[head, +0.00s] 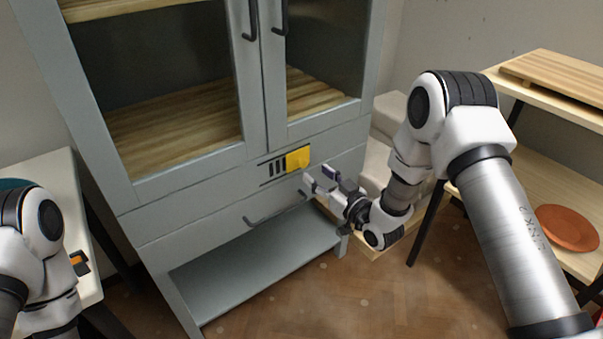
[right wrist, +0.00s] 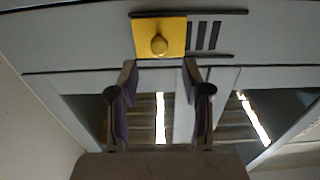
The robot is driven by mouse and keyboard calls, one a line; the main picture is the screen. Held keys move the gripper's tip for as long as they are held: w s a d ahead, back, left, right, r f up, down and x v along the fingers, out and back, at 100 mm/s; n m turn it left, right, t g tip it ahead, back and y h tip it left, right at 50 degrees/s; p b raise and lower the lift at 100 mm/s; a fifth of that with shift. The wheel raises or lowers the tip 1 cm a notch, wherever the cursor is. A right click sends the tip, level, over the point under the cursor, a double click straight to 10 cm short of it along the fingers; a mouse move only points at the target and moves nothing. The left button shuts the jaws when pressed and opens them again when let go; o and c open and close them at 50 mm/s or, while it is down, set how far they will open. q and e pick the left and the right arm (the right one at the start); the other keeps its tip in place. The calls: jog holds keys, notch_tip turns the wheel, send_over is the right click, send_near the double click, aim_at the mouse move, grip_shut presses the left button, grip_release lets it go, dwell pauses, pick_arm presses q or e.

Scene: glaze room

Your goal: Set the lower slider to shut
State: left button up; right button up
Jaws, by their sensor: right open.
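One slider shows, a yellow plate (head: 298,159) at the right end of its track on the grey cabinet's front panel, below the glass doors. Dark vent slots (head: 272,167) lie uncovered to its left. In the right wrist view, turned the other way up, the yellow plate (right wrist: 174,27) carries a round yellow knob (right wrist: 159,45), with the slots to its right. My right gripper (head: 317,178) is open and empty, just in front of and below the plate. Its fingertips (right wrist: 160,68) lie either side of the knob's line, apparently short of it. My left gripper is out of view; only its arm shows.
A drawer handle (head: 275,213) sits below the slider, and an open shelf (head: 255,265) lies beneath. Door handles (head: 265,20) hang above. A white table (head: 45,180) stands left; a wooden rack with an orange plate (head: 567,228) stands right.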

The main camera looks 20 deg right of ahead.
aim_at(305, 164)
jog(key=x, duration=0.5)
jog(key=shift+w+a+f+b, duration=0.1)
jog(key=shift+w+b, duration=0.25)
jog(key=shift+w, duration=0.05)
jog(key=shift+c, duration=0.3)
